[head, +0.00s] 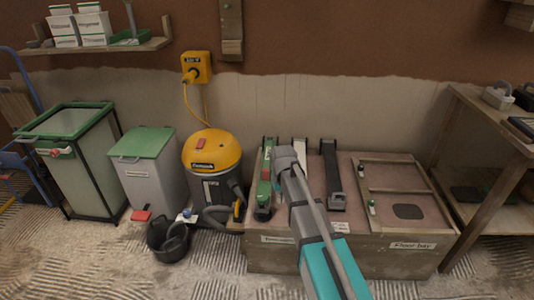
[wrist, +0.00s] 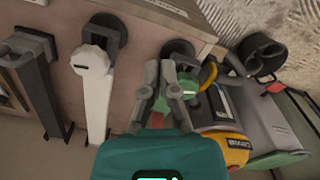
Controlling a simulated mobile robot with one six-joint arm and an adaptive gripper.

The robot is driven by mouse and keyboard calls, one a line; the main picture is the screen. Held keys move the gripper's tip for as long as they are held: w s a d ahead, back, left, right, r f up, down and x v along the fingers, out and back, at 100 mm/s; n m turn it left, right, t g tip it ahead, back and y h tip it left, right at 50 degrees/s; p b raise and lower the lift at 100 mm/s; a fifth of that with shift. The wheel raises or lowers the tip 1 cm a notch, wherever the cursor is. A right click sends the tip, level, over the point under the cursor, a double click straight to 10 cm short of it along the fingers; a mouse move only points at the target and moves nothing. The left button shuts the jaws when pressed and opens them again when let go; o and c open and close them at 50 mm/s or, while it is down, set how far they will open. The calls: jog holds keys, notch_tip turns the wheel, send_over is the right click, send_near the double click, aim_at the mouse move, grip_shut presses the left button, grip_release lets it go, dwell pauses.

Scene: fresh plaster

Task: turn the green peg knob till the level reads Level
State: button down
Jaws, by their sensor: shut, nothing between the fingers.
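A long green tool (head: 264,188) lies at the left of the wooden bench top, with a red part on its side. Its green end, perhaps the peg knob (wrist: 189,88), shows just right of my fingers in the wrist view. My gripper (wrist: 160,73) is shut and empty, close over the green tool; I cannot tell whether it touches. In the head view my gripper (head: 285,158) hides part of the bench and the tool's right side. No level reading can be made out.
A white tool (head: 300,150) and a black one (head: 332,175) lie right of the green tool on the bench (head: 375,248). A yellow vacuum (head: 212,150) and black bucket (head: 168,240) stand left. A shelf unit (head: 505,130) stands right. The bench's framed right part has some room.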

jog(key=n, duration=0.1)
send_near(262, 204)
jog(key=s, duration=0.1)
jog(key=shift+s+d+f, duration=0.1)
jog(key=shift+s+d, duration=0.1)
jog(key=shift+s, duration=0.05)
jog(key=shift+f, duration=0.1)
notch_tip(262, 204, down, 7)
jog(key=b, duration=0.7)
jog(key=shift+w, duration=0.35)
dwell(1.2)
jog(key=shift+w+d, duration=0.2)
jog(key=shift+d, duration=0.3)
jog(key=shift+w+d, duration=0.2)
jog(key=shift+d, duration=0.25)
jog(key=shift+w+d, duration=0.15)
jog(key=shift+w, duration=0.1)
dwell(0.7)
jog(key=shift+s+d, duration=0.15)
jog(key=shift+s+d, duration=0.15)
jog(key=shift+s, duration=0.05)
